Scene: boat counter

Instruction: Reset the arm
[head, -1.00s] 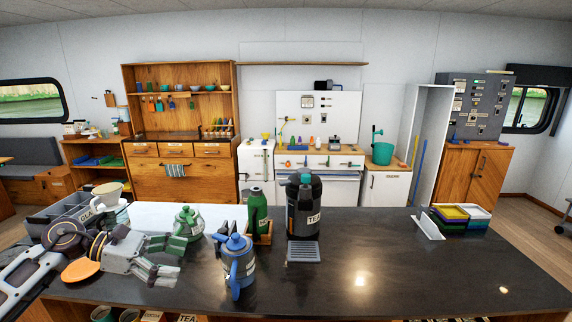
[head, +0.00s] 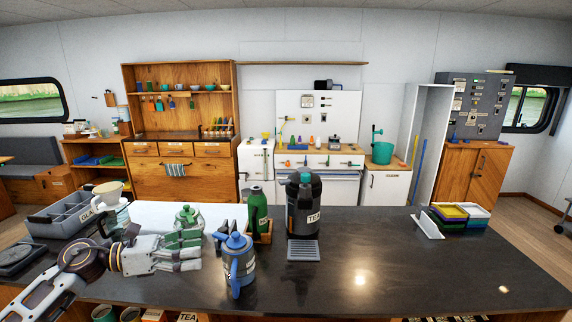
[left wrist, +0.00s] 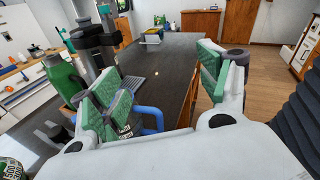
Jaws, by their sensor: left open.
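My left gripper (head: 189,251) reaches in from the left, low over the dark counter (head: 390,265). Its green-padded fingers are apart with nothing held between them, and they also show spread in the left wrist view (left wrist: 162,92). The blue pot (head: 239,264) stands upright just right of the fingertips. Its blue handle (left wrist: 153,113) shows beside the left-hand finger in the left wrist view, and the finger hides much of the pot. The green pot (head: 188,215) stands behind the gripper, partly hidden by it. My right gripper is not in view.
A green bottle (head: 258,213) and a dark tea dispenser (head: 304,210) with a drip grate (head: 303,251) stand beyond the blue pot. A grey divided bin (head: 62,222) sits at left, stacked coloured trays (head: 452,212) at right. The right half of the counter is mostly clear.

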